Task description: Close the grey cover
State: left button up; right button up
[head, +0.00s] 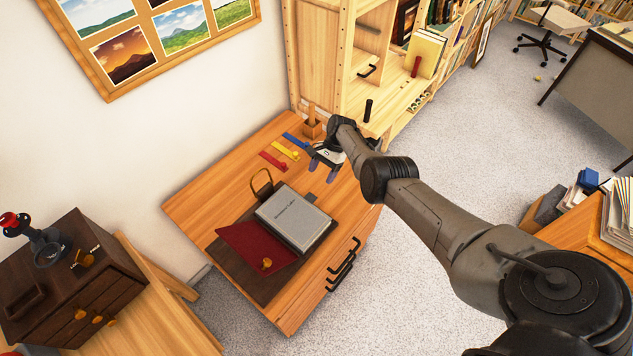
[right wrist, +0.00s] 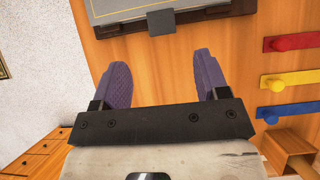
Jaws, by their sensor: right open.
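The grey cover (head: 293,218), with dark lettering, lies on a dark tray-like base (head: 250,272) on the wooden desk. A dark red panel (head: 256,243) with a small brass-coloured knob lies to its left. In the right wrist view, the near edge of the grey cover (right wrist: 130,12) shows at the top, with a small grey tab (right wrist: 161,22). My right gripper (head: 322,172) has purple fingers and is open and empty above the desk, beyond the cover's upper right corner. In its wrist view the gripper (right wrist: 161,72) points toward the cover, apart from it. My left gripper is not in view.
Red (head: 273,161), yellow (head: 286,150) and blue (head: 296,140) strips lie near the desk's far end, beside a wooden holder (head: 311,125). A wooden shelf (head: 322,50) stands behind. A dark drawer chest (head: 75,285) is at lower left. Bare desktop (head: 205,205) shows left of the base.

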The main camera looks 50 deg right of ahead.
jog(key=v, duration=0.5)
jog(key=shift+p, duration=0.3)
dwell(0.4)
